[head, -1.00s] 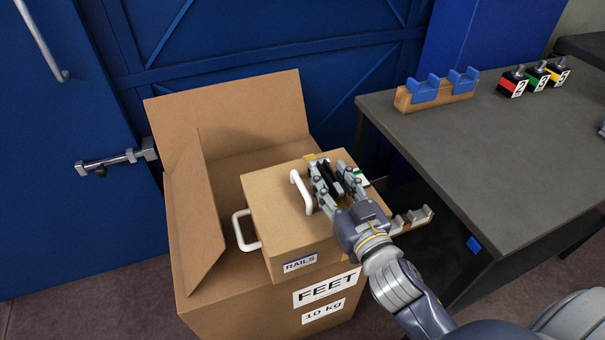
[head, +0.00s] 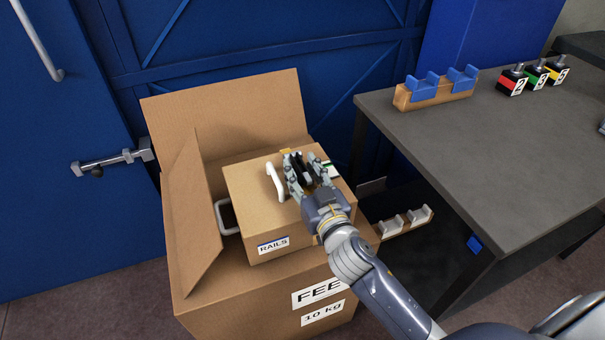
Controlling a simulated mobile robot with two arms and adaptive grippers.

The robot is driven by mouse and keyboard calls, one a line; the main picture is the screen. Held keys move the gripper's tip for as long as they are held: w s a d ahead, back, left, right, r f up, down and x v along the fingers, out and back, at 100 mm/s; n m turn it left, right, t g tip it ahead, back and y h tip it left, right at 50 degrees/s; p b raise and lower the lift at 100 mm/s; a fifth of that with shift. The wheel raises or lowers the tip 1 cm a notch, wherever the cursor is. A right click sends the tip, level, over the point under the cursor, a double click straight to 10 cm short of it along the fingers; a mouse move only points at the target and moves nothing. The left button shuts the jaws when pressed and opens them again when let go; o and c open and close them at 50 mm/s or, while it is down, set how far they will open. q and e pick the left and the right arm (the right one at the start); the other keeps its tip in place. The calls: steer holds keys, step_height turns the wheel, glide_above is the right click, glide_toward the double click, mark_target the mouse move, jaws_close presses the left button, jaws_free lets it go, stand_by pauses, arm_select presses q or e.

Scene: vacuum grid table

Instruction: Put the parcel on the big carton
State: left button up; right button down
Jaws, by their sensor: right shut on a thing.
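The parcel (head: 251,205) is a brown box marked RAILS, with a white handle on its top. A second white handle shows at its left side. My right gripper (head: 303,163) reaches over the parcel's top from the lower right and is shut on it. The fingers hide the exact grip point. The big carton (head: 235,308) is marked FEET and 10 kg and stands on the floor with flaps raised at the back and left. The parcel is over the carton's opening; whether it touches the carton I cannot tell. My left gripper is not in view.
A dark grey table (head: 470,150) stands at the right. It bears a wooden block with blue cradles (head: 436,90) and several numbered blocks (head: 512,82). A lower shelf piece with light grey cradles (head: 405,222) sits right of the carton. Blue doors rise behind.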

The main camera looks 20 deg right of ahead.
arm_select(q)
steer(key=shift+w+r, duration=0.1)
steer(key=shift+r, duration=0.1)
arm_select(e)
steer(key=c, duration=1)
jaws_free()
steer(key=shift+f, duration=0.2)
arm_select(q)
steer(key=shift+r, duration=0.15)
arm_select(e)
steer(key=shift+r, duration=0.15)
steer(key=s, duration=0.5)
steer(key=shift+s, duration=0.15)
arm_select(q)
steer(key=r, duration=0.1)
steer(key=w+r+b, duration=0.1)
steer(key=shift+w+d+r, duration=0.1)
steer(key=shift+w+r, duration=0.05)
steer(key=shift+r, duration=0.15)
arm_select(e)
steer(key=s, duration=0.6)
steer(key=shift+s+d, duration=0.15)
steer(key=shift+s, duration=0.25)
